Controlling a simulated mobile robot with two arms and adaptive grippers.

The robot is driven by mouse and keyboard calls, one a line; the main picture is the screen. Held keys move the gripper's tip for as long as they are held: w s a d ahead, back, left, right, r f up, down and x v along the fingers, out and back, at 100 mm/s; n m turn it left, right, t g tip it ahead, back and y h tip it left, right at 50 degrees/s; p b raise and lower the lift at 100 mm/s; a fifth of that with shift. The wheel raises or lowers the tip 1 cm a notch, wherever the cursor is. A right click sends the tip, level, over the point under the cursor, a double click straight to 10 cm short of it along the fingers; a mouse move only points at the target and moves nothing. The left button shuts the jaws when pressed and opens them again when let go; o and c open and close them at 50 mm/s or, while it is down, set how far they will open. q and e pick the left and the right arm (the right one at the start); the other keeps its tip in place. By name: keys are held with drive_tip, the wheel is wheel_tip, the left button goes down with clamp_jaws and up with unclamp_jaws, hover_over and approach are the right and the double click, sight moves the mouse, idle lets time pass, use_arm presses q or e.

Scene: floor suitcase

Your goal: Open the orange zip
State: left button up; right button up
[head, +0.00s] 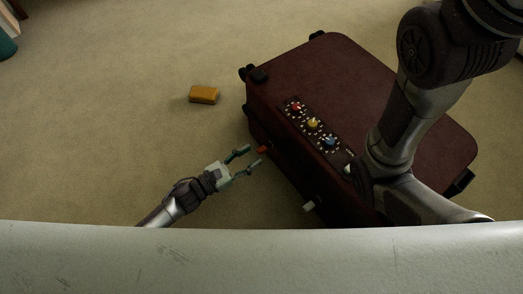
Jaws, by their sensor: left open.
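A dark red suitcase (345,75) lies flat on the carpet at centre right. A small orange-red zip pull (262,149) sticks out from its left side, near the far end. My left gripper (254,155) reaches in from the lower left. It is open and empty, with its two fingertips just short of the orange zip pull and pointing at it. I cannot tell whether a fingertip touches the pull. My right arm crosses above the right part of the suitcase and hides some of it; its gripper does not show.
A panel on the suitcase lid carries red (296,107), yellow (313,122) and blue (330,142) knobs. A pale tab (309,206) sticks out lower on the same side. An orange-yellow block (204,95) lies on the carpet. The carpet at left is mostly clear.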

sight(262, 149)
use_arm(q)
drive_tip(key=b+x, duration=0.1)
drive_tip(key=x, duration=0.4)
clamp_jaws()
drive_tip(key=shift+a, duration=0.1)
